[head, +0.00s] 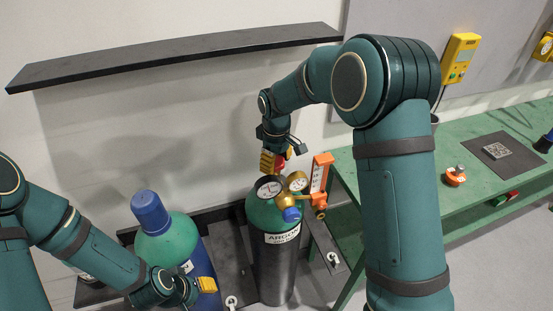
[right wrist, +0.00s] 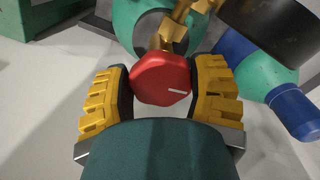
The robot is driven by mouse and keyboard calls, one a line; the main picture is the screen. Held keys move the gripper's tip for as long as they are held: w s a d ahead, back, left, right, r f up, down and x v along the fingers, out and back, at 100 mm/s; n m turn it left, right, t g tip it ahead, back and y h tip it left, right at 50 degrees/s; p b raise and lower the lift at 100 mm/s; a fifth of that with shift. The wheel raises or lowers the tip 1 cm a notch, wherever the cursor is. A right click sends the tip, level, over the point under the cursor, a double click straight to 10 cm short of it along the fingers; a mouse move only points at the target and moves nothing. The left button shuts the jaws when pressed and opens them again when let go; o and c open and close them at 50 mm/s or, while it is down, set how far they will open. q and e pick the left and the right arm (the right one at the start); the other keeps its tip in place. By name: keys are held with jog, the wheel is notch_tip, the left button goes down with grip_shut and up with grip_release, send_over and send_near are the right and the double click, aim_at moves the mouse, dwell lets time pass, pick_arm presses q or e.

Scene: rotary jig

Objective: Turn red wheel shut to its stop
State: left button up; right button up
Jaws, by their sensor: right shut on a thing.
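The red wheel (right wrist: 161,78) shows in the right wrist view with a white mark on its face, at its lower right. My right gripper (right wrist: 161,88) is shut on it, with a yellow padded finger on each side. In the head view the red wheel (head: 281,163) is mostly hidden by the right gripper (head: 275,162), on top of the cylinder labelled ARGON (head: 283,238). A brass regulator with two gauges (head: 297,181) sits beside it. My left gripper (head: 207,285) is low at the left, near a blue-capped cylinder; its finger gap is not clear.
The blue-capped cylinder (head: 168,238) stands left of the argon cylinder. An orange flowmeter (head: 321,173) stands close to the right of the gauges. A green bench (head: 460,215) is at the right, and a dark shelf (head: 180,55) hangs above on the wall.

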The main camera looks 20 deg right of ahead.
jog(key=m+p, duration=0.1)
jog(key=m, duration=0.4)
jog(key=shift+a+m, duration=0.15)
jog(key=shift+m, duration=0.15)
jog(key=m+p, duration=0.1)
jog(key=m, duration=0.3)
jog(key=shift+a+m, duration=0.1)
jog(key=shift+m, duration=0.2)
jog(key=m+p, duration=0.1)
jog(key=m, duration=0.3)
jog(key=shift+a+r+m, duration=0.1)
jog(key=shift+m, duration=0.2)
jog(key=m+p, duration=0.2)
jog(key=m, duration=0.2)
jog(key=shift+w+m, duration=0.15)
jog(key=shift+m, duration=0.25)
jog(key=o, duration=0.9)
